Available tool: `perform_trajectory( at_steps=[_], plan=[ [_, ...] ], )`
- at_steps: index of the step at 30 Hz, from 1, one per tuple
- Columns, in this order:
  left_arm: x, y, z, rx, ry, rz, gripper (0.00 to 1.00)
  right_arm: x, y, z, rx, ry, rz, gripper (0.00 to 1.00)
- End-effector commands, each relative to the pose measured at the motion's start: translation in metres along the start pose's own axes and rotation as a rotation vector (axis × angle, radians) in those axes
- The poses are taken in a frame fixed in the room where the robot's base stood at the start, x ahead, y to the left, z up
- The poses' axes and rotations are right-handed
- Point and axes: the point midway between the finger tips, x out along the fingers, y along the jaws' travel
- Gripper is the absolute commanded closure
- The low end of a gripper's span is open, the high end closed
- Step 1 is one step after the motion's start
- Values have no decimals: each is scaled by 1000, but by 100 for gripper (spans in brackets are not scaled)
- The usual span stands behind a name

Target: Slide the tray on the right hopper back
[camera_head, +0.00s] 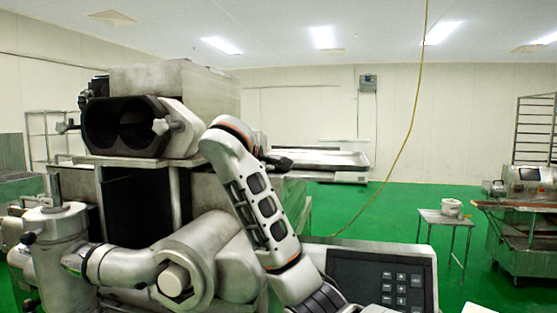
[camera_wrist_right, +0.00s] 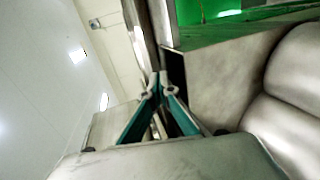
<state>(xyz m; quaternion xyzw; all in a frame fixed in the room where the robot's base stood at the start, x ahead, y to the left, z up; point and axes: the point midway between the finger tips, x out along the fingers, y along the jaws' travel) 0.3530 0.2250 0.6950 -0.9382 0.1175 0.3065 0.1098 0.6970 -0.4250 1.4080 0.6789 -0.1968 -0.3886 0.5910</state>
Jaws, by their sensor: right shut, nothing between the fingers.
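The encrusting machine (camera_head: 172,78) fills the left half of the head view, with a dark double opening at its upper front. I cannot clearly make out the right hopper's tray; my right arm covers part of that area. My right gripper (camera_head: 284,163) shows small and dark beyond my raised forearm, beside the machine's right side. In the wrist view its fingers (camera_wrist_right: 155,84) meet at the tips with nothing between them. A grey metal panel (camera_wrist_right: 215,82) stands just right of the fingertips; I cannot tell whether they touch it. My left gripper is not in view.
A control panel (camera_head: 372,277) with buttons is at the lower middle. A flat metal table (camera_head: 335,160) stands behind the arm. A yellow cable (camera_head: 412,115) hangs down. Green floor is open between.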

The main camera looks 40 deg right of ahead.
Motion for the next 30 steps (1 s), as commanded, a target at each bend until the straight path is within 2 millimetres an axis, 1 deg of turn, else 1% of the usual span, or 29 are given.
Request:
perform_trajectory(
  at_steps=[15, 27, 30],
  plan=[
    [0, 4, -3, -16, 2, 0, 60, 29, 9, 1, 0, -2, 0, 100],
    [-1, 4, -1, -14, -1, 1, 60, 53, 17, 1, 0, -3, 0, 100],
    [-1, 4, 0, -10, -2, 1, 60, 53, 17, 0, 0, -1, 0, 100]
  ],
)
